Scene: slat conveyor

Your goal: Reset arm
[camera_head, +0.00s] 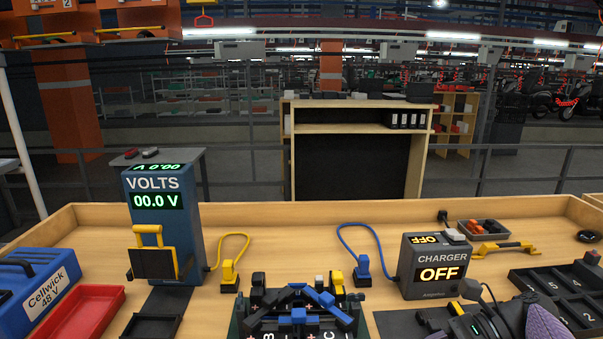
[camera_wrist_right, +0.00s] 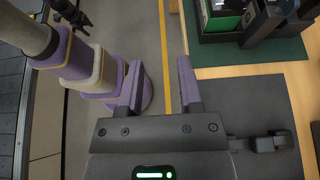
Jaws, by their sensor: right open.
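My right gripper shows in the right wrist view (camera_wrist_right: 162,82), with its two grey-purple fingers spread apart and nothing between them. Beneath the fingers are floor and a yellow floor line, beside the wooden bench edge (camera_wrist_right: 240,72). In the head view my right wrist and its purple arm shell are at the bottom right, over the front of the bench. The fingertips cannot be made out there.
A charger (camera_head: 436,266) reading OFF and a numbered black tray (camera_head: 565,290) are near my right arm. A voltmeter (camera_head: 160,225), a red tray (camera_head: 85,312) and a blue Cellwick case (camera_head: 38,290) stand left.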

